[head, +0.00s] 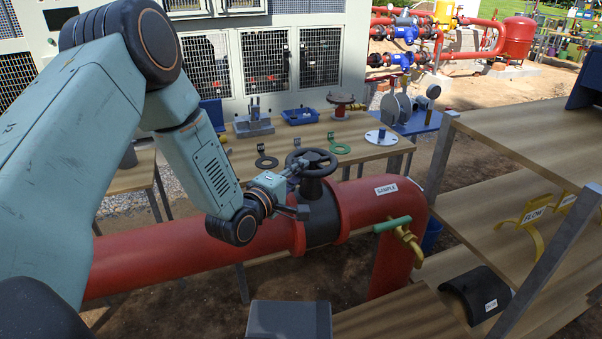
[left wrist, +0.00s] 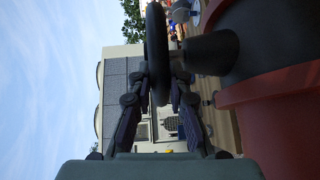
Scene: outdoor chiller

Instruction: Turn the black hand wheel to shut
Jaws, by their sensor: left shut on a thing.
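The black hand wheel (head: 311,162) sits on top of the black valve body (head: 322,215) on the red pipe. My left gripper (head: 295,170) reaches it from the left and is shut on the near left part of its rim. In the left wrist view the wheel (left wrist: 157,55) shows edge-on as a dark upright bar between the two fingers of the left gripper (left wrist: 158,85). The valve's dark neck (left wrist: 205,55) is to the right of it. My right gripper is in neither view.
The red pipe (head: 190,252) crosses in front of a wooden table (head: 240,150) holding rings, a blue tray (head: 300,116) and a flange disc (head: 381,137). A green-handled brass tap (head: 395,226) sits right of the valve. Wooden shelves (head: 500,190) stand at the right.

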